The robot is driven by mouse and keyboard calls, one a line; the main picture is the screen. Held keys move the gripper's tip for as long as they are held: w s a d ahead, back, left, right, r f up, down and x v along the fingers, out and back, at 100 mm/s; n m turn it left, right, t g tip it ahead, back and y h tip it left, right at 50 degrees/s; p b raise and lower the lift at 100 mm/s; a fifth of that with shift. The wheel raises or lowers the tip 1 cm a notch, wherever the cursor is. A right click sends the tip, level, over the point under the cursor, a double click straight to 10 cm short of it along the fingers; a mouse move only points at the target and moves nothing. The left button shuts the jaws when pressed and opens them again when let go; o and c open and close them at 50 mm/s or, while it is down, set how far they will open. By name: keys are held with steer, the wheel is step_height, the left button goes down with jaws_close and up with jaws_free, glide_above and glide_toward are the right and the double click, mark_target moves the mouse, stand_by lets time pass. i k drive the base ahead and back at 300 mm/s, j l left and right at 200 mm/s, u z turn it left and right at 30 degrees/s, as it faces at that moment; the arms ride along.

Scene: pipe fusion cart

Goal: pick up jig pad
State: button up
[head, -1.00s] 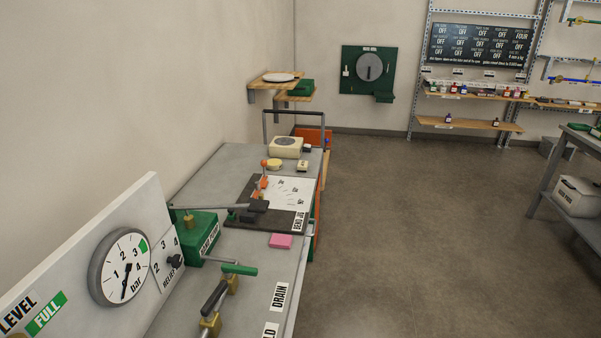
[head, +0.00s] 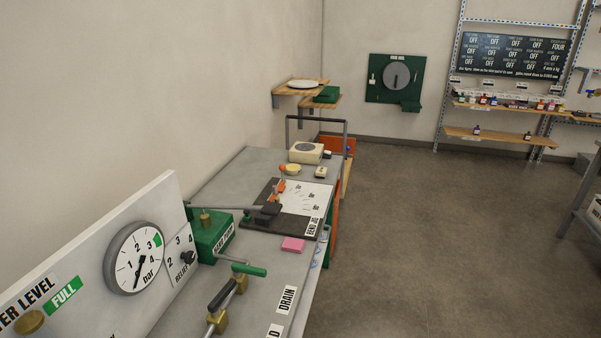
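A small pink block (head: 293,244), which looks like the jig pad, lies flat on the grey cart top (head: 262,262). It is just in front of the near edge of the dark bend jig board (head: 285,228), close to the cart's right edge. The board carries a white marked sheet (head: 308,196), orange pieces (head: 277,190) and a dark block (head: 270,209). Nothing covers the pink block. My gripper is not in view.
Left of the block stand a green hand pump (head: 212,236) with a long lever and a panel with a pressure gauge (head: 134,258). Valve handles (head: 248,270) rise in front. A cream scale-like box (head: 306,152) sits at the cart's far end. The floor to the right (head: 430,230) is clear.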

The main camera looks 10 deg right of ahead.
mark_target(321, 173)
steer(key=i+l+u, duration=0.8)
steer(key=i+l, duration=0.2)
steer(key=i+l+u, duration=0.3)
steer(key=l, duration=0.3)
steer(key=i+l+u, duration=0.25)
steer(key=l, duration=0.25)
steer(key=l+u, duration=0.3)
steer(key=l, duration=0.25)
steer(key=i+l+u, duration=0.25)
steer(key=l, duration=0.35)
steer(key=l+u, duration=0.25)
steer(key=l, duration=0.35)
steer(key=k, duration=0.05)
